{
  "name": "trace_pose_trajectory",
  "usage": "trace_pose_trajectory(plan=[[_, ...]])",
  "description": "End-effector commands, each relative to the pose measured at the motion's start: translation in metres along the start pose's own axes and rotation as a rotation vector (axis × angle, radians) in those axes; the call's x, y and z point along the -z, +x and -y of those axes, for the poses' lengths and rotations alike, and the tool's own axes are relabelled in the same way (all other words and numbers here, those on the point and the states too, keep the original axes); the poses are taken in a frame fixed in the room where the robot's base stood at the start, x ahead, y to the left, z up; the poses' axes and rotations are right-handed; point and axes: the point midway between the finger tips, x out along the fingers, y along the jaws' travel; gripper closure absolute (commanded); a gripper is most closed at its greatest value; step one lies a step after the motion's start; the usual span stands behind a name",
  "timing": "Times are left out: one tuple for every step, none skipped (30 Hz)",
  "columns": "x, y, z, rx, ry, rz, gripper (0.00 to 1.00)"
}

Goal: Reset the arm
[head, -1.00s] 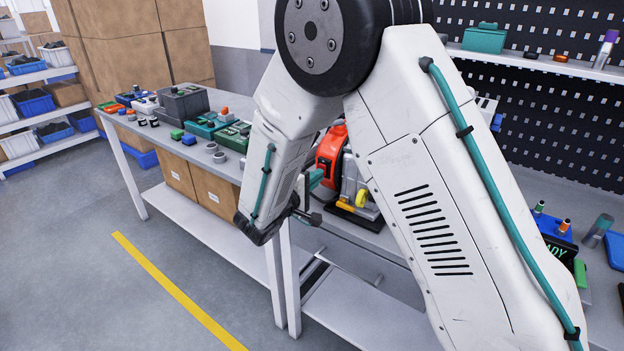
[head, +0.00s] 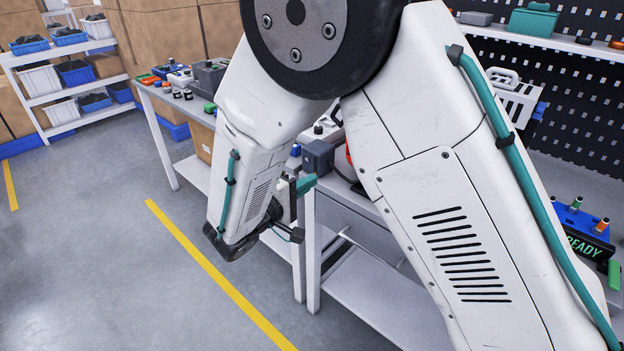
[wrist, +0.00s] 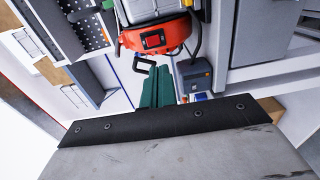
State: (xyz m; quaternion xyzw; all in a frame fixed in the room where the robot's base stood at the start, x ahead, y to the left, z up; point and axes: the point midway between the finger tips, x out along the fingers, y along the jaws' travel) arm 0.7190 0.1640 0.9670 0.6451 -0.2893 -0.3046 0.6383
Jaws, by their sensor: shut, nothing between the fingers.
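My gripper (head: 305,185) hangs below my folded arm in the head view, in front of the workbench. Its teal fingers also show in the wrist view (wrist: 158,87), shut together with nothing between them. My arm links cover much of the head view and hide part of the bench.
The grey workbench (head: 168,99) holds several small parts and bins at its far end. A red machine (wrist: 155,38) and a dark grey box (wrist: 194,75) lie near the fingers in the wrist view. Shelving with bins (head: 62,99) stands at left. Floor is clear around the yellow line (head: 215,272).

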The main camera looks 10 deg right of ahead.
Motion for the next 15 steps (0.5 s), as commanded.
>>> trace_pose_trajectory(plan=[[0.000, 0.000, 0.000, 0.000, 0.000, 0.000, 1.00], [0.000, 0.000, 0.000, 0.000, 0.000, 0.000, 1.00], [0.000, 0.000, 0.000, 0.000, 0.000, 0.000, 1.00], [0.000, 0.000, 0.000, 0.000, 0.000, 0.000, 1.00], [0.000, 0.000, 0.000, 0.000, 0.000, 0.000, 1.00], [0.000, 0.000, 0.000, 0.000, -0.001, 0.000, 1.00], [0.000, 0.000, 0.000, 0.000, -0.005, 0.000, 1.00], [0.000, 0.000, 0.000, 0.000, -0.012, 0.000, 1.00], [0.000, 0.000, 0.000, 0.002, -0.030, -0.001, 1.00], [0.000, 0.000, 0.001, 0.006, -0.049, -0.001, 1.00], [-0.001, 0.000, 0.003, 0.015, -0.074, 0.005, 1.00], [-0.006, 0.000, 0.008, 0.036, -0.117, 0.023, 1.00], [-0.013, 0.000, 0.013, 0.056, -0.157, 0.043, 1.00], [-0.021, 0.000, 0.018, 0.081, -0.204, 0.067, 1.00], [-0.035, -0.002, 0.024, 0.124, -0.262, 0.103, 1.00]])
